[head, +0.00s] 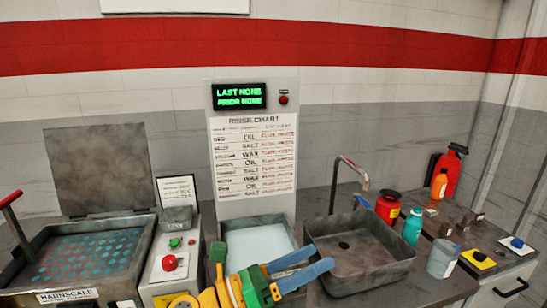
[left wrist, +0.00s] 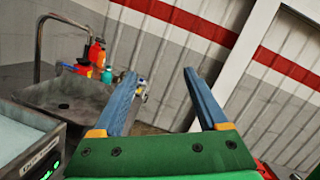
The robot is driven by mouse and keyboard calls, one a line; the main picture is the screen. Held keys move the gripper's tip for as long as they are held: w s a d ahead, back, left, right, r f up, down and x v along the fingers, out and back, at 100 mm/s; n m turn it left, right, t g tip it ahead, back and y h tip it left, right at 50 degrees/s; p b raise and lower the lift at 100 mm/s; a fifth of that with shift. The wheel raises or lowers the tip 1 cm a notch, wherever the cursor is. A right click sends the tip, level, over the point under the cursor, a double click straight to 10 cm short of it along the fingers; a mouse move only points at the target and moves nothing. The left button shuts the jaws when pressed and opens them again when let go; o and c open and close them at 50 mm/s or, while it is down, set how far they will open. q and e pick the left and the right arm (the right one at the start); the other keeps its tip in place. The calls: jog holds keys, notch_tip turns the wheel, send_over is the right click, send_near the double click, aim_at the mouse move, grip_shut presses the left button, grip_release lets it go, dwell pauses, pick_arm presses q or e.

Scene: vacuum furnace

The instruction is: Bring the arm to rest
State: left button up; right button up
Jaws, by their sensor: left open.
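My left gripper (head: 302,266) shows in the head view at the bottom centre, in front of a pale basin and the left edge of the sink. Its two blue fingers point to the right, spread apart with nothing between them. In the left wrist view the same gripper (left wrist: 160,95) is open and empty, its fingers pointing up past the sink toward the wall and a post. My right gripper is in neither view.
A dark sink (head: 385,279) with a tap (head: 352,165) lies right of the gripper. A pale-filled basin (head: 257,243) is behind it. A control box (head: 165,265) and a lidded tank (head: 80,260) stand left. Bottles, including a teal one (head: 413,227), stand right.

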pick_arm(q)
jog(key=w+a+f+n+t+y, duration=0.25)
jog(key=a+n+t+y, duration=0.4)
jog(key=n, duration=0.65)
jog(key=w+a+f+n+t+y, duration=0.25)
jog(key=a+n+t+y, duration=0.35)
jog(key=n, duration=0.7)
jog(key=s+a+f+n+g+y, duration=0.3)
jog(key=a+f+n, duration=0.1)
jog(key=f+n, duration=0.15)
jog(key=s+a+f+n+g+y, duration=0.3)
jog(key=s+a+f+n, duration=0.1)
jog(key=f, duration=0.3)
jog(key=s+a+f+n+g, duration=0.1)
jog(key=s+f+n+g, duration=0.4)
jog(key=s, duration=0.5)
jog(key=s+a+f+n+g, duration=0.1)
jog(key=s+f+n+g, duration=0.1)
jog(key=s+f+g, duration=0.65)
notch_tip(320, 180, down, 15)
jog(key=s+t+b, duration=0.1)
jog(key=s+t, duration=0.1)
jog(key=s, duration=0.1)
jog(key=s+a+f+g+b, duration=0.1)
jog(key=s+a+f, duration=0.1)
jog(key=s+f, duration=1)
jog(key=shift+s+a+f+b, duration=0.2)
jog(key=shift+a+f+b, duration=0.1)
jog(key=shift+f, duration=0.1)
